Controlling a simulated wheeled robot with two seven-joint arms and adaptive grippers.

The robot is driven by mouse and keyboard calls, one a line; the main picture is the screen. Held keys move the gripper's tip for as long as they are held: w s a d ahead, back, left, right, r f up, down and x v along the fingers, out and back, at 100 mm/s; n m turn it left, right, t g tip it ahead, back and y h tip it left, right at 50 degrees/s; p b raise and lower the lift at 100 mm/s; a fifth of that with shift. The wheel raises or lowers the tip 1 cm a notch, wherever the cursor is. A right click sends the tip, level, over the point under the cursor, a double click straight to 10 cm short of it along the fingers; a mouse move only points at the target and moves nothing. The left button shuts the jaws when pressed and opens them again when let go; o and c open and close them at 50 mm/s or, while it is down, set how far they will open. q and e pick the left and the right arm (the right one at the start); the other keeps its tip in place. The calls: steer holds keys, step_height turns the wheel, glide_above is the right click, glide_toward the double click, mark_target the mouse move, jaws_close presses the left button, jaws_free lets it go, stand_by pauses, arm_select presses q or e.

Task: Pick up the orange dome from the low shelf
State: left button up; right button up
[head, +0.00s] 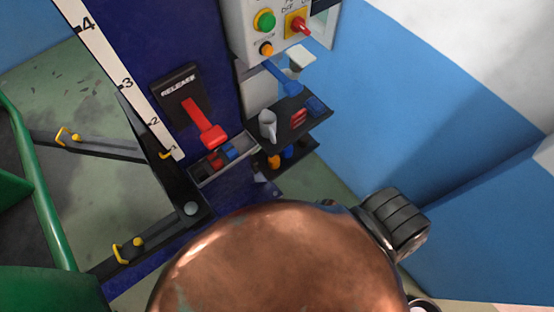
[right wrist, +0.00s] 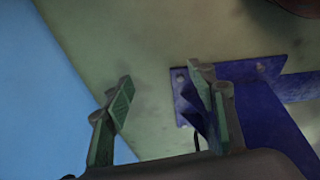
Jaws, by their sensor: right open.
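A small orange piece (head: 274,162), likely the orange dome, is on the lower black shelf (head: 302,146) in the head view. It is small and partly shaded under the upper shelf, so its shape is hard to make out. A blue piece (head: 287,152) stands beside it. My right gripper (right wrist: 161,76) is open and empty in the right wrist view, with floor and a blue metal base plate beyond its fingers. The dome does not show in that view. My right gripper does not show in the head view, and my left gripper shows in neither view.
The upper shelf (head: 280,116) holds a grey cup-like thing (head: 268,124), red pieces (head: 298,118) and a blue piece (head: 315,104). A red release lever (head: 204,123) is on the blue column (head: 125,45). A control box (head: 277,28) is above. A blue bracket (right wrist: 255,105) stands near the gripper.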

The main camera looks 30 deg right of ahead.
steer(key=w+a+r+t+y, duration=0.1)
steer(key=w+a+r+t, duration=0.15)
steer(key=w+r, duration=0.95)
steer(key=n+y+p, duration=0.2)
steer(key=n, duration=0.1)
glide_toward(274, 160)
steer(key=x, duration=0.5)
steer(key=shift+d+f, duration=0.1)
steer(key=shift+d, duration=0.05)
steer(key=shift+w+f, duration=0.15)
steer(key=shift+f, duration=0.2)
steer(key=x, duration=0.2)
steer(key=b+x, duration=0.1)
steer(key=x, duration=0.1)
steer(key=b+x, duration=0.1)
steer(key=x, duration=0.1)
steer(key=shift+d+f, duration=0.2)
steer(key=shift+d, duration=0.1)
steer(key=shift+w+a+f, duration=0.1)
steer(key=shift+f, duration=0.2)
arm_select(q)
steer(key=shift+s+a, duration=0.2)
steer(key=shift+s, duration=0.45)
arm_select(e)
steer(key=shift+c, duration=0.6)
